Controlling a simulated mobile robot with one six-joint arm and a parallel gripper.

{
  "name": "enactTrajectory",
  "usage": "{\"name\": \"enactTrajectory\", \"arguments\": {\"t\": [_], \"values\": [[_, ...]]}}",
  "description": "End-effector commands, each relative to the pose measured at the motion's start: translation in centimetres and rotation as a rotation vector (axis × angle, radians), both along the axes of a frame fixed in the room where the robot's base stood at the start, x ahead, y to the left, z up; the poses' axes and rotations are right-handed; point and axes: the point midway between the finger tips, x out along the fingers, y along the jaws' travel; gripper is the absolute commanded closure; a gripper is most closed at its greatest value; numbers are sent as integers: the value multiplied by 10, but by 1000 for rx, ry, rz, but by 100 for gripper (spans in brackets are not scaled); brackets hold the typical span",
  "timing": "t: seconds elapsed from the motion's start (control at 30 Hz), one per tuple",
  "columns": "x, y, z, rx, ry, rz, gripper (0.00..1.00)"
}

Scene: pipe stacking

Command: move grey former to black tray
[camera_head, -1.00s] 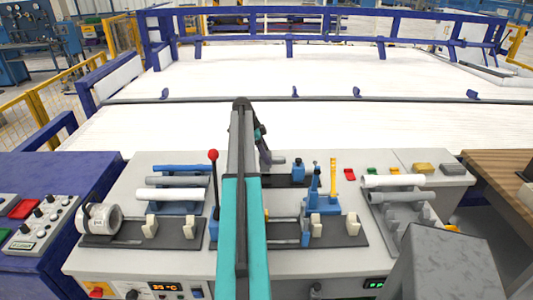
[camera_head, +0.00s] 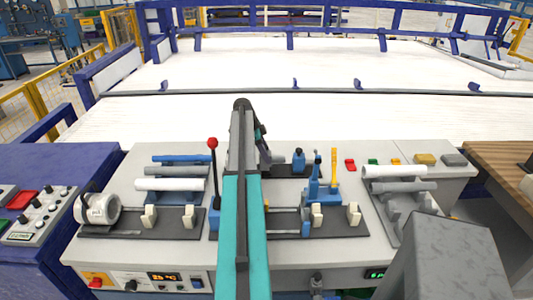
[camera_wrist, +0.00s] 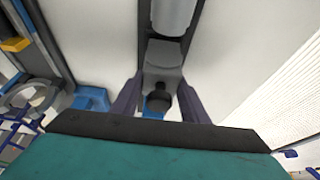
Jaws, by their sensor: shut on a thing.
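My gripper (camera_wrist: 160,82) shows in the wrist view as two dark fingers around a grey piece, which I take to be the grey former (camera_wrist: 163,55). In the head view my arm hides most of the gripper, and a short grey cylinder shows just right of it. The black tray (camera_head: 290,171) lies behind and right of my arm, partly hidden by it. A blue piece with a dark knob (camera_wrist: 158,101) shows between the fingers, lower in the wrist view. I cannot tell whether the former touches the tray.
A blue fixture (camera_head: 318,187) and a yellow upright (camera_head: 334,165) stand right of the tray. A red-knobbed lever (camera_head: 213,145) stands close left of my arm. Racks with a white pipe (camera_head: 170,184) and another white pipe (camera_head: 395,171) flank them.

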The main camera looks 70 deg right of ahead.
Motion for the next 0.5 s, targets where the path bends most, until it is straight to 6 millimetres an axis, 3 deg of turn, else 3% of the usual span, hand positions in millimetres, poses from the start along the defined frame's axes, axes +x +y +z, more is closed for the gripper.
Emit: {"name": "enactTrajectory", "arguments": {"t": [0.5], "values": [[0, -1, -13, -2, 0, -1, 98]]}}
